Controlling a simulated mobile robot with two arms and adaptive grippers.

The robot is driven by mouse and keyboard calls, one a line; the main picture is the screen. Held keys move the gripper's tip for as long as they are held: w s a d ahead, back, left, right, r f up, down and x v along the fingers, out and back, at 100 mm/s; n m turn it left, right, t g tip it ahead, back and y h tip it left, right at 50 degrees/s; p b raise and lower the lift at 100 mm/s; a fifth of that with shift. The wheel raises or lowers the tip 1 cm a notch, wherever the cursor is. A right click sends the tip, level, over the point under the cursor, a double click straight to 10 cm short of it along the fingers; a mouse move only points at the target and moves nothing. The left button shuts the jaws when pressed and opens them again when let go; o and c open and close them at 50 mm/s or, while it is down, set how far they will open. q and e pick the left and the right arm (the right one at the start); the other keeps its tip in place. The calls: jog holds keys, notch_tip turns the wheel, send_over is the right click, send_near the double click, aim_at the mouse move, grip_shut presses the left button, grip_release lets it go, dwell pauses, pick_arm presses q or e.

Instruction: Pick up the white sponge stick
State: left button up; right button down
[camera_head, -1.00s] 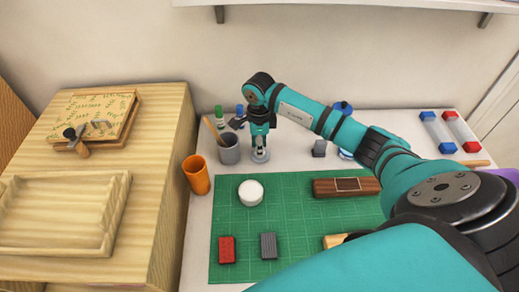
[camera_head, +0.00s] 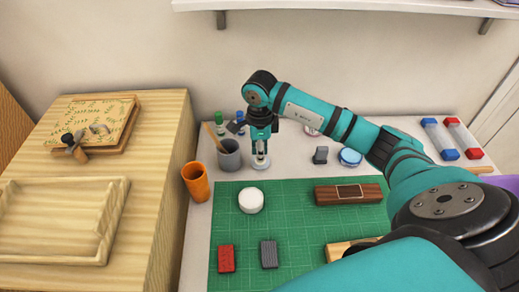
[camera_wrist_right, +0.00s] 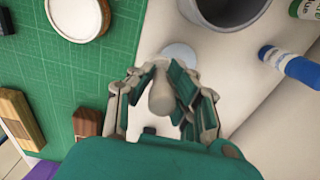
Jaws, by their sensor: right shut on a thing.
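The white sponge stick (camera_wrist_right: 160,93) is a pale handle with a rounded end, with a light round disc (camera_wrist_right: 180,53) beyond it in the right wrist view. My right gripper (camera_head: 261,146) points down beside the grey cup, and its fingers (camera_wrist_right: 162,85) are shut around the handle. In the head view the pale foot of the stick (camera_head: 261,162) shows just below the fingers, over the white table. I cannot tell whether it touches the table. The fingers hide part of the handle. My left gripper is not in view.
A grey cup (camera_head: 229,158) stands close left of the gripper, with an orange cup (camera_head: 196,181) nearer. Green (camera_head: 219,119) and blue-capped bottles stand behind. A green mat (camera_head: 300,215) holds a white round pad (camera_head: 251,200), blocks and a wooden bar (camera_head: 348,194).

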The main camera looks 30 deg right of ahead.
jog(key=s+a+b, duration=0.1)
jog(key=s+a, duration=0.2)
jog(key=s, duration=0.2)
jog(key=s+a+r+b, duration=0.1)
jog(key=s+a, duration=0.3)
jog(key=s, duration=0.2)
jog(key=shift+s+r, duration=0.15)
jog(key=shift+r, duration=0.05)
